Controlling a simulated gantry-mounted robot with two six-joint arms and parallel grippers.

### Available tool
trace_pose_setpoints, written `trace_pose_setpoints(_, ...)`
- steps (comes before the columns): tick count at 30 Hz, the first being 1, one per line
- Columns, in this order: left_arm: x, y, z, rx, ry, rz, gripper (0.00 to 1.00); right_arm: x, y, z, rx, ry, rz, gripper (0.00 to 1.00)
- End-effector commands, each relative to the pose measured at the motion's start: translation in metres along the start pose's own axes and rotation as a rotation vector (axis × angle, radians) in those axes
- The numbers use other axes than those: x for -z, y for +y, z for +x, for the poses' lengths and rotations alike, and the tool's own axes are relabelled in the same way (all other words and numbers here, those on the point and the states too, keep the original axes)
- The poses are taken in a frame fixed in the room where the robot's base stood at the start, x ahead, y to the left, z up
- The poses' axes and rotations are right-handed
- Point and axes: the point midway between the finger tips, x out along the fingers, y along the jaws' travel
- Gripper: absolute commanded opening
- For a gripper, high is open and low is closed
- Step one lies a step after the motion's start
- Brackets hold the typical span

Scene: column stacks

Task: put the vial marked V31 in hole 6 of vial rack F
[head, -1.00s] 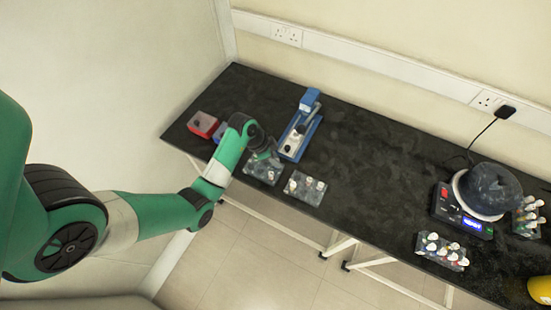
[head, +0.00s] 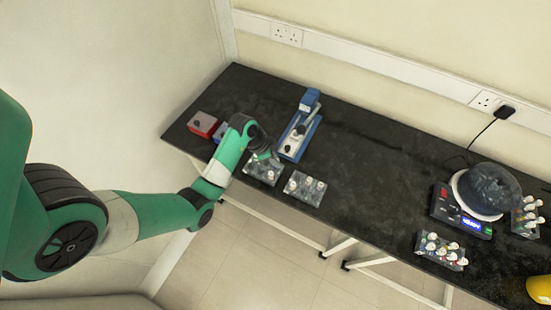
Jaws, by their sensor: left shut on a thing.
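My left gripper (head: 266,156) is low over the left one of two neighbouring vial racks (head: 262,173). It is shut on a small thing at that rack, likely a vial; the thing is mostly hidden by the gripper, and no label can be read. A second vial rack (head: 304,189) just to the right holds several white-capped vials. Another rack (head: 441,251) with several vials stands near the front edge at the right. A fourth rack (head: 527,217) stands at the far right. I cannot read the rack letters, hole numbers or vial marks. My right gripper is not in view.
A blue and grey device (head: 299,136) stands just behind the racks. A red box (head: 202,124) lies at the left end. A round-bowled device (head: 487,190) with a lit display and a yellow object (head: 540,290) are at the right. The middle of the dark bench (head: 380,165) is clear.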

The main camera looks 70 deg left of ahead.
Motion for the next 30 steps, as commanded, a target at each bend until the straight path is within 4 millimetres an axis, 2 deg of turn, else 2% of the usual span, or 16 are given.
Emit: trace_pose_setpoints(30,-0.003,0.0,0.0074,0.0,0.0,0.0,0.0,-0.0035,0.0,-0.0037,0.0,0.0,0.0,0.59)
